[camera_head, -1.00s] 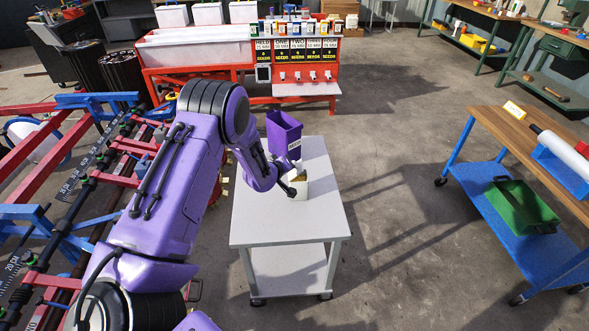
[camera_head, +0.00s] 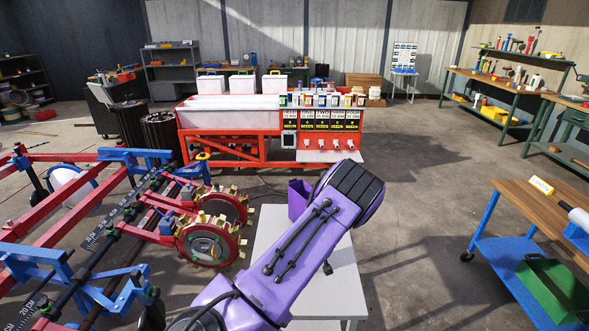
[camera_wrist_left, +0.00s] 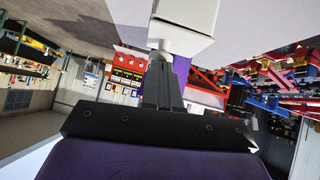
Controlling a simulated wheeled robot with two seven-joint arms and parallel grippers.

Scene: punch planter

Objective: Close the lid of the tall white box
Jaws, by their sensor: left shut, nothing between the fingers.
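In the left wrist view the white box (camera_wrist_left: 188,16) is at the top edge, cut off by the frame, just beyond my left fingertips. My left gripper (camera_wrist_left: 162,62) is shut, with its grey fingers together and nothing held. Its tips overlap the near white part in the picture; I cannot tell if they touch. Lid position is unclear. In the head view my purple left arm reaches across the white table (camera_head: 340,290) and hides the box and most of the gripper. My right gripper is not in view.
A purple bin (camera_head: 297,198) stands at the back of the table, beside my arm. A red seed stand (camera_head: 325,142) is behind, with white lidded containers (camera_head: 243,85) nearby. Red wheeled machinery (camera_head: 205,243) is left. A blue cart (camera_head: 500,262) is right, with clear floor between.

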